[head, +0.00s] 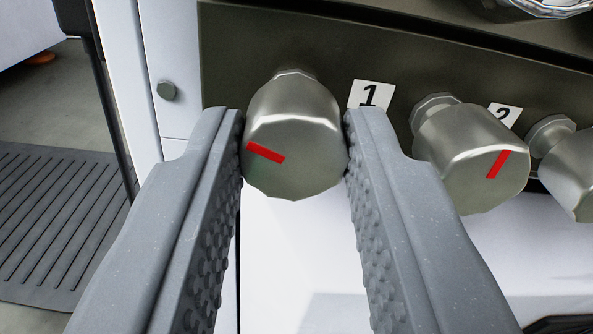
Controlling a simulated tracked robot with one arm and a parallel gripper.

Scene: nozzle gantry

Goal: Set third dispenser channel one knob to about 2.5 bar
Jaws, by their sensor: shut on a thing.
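The channel one knob (295,125) is a faceted silver metal knob beside a white label marked 1 (371,95). A red mark on its face points to the left and slightly up. My gripper (295,145) is shut on this knob, with one grey studded finger against its left side and the other against its right. No gauge or bar reading shows in the view, so I cannot tell the pressure.
The channel two knob (470,155), with a red mark, sits close to the right of my right finger. Its label 2 (506,115) is partly hidden. Another knob (570,165) is cut off at the right edge. A bolt head (166,91) and a ribbed dark mat (60,220) are at the left.

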